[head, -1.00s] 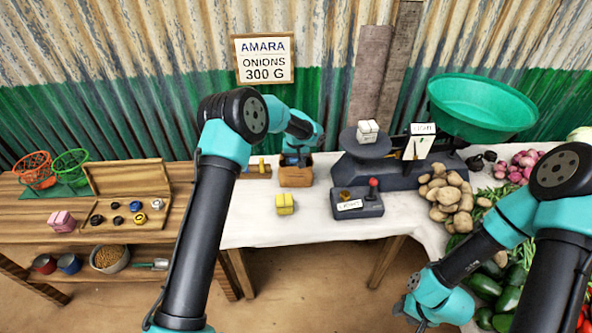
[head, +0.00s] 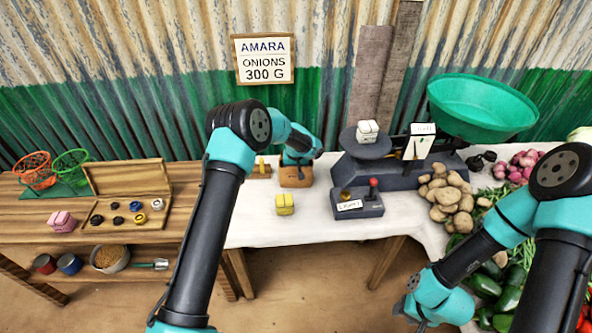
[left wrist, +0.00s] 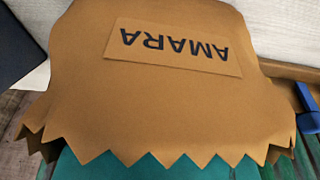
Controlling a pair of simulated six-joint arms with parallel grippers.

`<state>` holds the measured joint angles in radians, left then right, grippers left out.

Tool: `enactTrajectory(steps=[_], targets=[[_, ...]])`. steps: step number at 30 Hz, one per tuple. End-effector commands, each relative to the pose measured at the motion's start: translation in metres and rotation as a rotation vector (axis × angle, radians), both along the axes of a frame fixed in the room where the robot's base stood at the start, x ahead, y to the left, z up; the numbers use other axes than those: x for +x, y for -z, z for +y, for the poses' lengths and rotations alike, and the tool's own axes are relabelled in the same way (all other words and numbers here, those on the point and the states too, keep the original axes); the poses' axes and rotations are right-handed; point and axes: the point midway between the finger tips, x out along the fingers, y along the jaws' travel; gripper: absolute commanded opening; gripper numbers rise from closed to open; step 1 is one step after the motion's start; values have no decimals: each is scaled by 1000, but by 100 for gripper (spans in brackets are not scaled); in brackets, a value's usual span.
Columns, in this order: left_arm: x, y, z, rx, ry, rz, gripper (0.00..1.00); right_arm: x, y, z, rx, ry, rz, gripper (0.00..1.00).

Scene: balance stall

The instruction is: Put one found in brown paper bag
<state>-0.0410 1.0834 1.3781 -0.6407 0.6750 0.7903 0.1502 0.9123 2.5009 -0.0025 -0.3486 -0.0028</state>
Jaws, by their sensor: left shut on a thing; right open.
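The brown paper bag (head: 296,178) stands on the white-covered table under my left gripper (head: 298,163). In the left wrist view the bag (left wrist: 150,95) fills most of the picture, with a zigzag rim and an upside-down AMARA label (left wrist: 175,47). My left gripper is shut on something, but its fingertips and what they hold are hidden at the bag. I cannot tell what the held thing is. My right gripper (head: 410,305) is open, low at the front right, clear of the bag.
A scale (head: 400,170) with a green pan (head: 482,105) and a white block (head: 367,131) stands to the right. Potatoes (head: 450,205) and red onions (head: 522,165) lie farther right. A wooden tray (head: 128,213) is at left.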

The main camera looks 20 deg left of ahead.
Motion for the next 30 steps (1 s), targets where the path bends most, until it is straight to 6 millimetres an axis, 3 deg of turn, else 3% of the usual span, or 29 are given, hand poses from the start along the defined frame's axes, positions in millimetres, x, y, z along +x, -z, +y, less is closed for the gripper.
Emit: enactTrajectory(steps=[8, 9, 16, 25, 30], targets=[[0, 3, 0, 0, 0, 0, 18, 0, 0, 0, 0, 0, 0, 43], [0, 3, 0, 0, 0, 0, 57, 0, 0, 0, 0, 0, 0, 43], [0, 3, 0, 0, 0, 0, 78, 0, 0, 0, 0, 0, 0, 43], [0, 1, 0, 0, 0, 0, 78, 0, 0, 0, 0, 0, 0, 43], [-1, -12, 0, 1, 1, -2, 78, 0, 0, 0, 0, 0, 0, 43]])
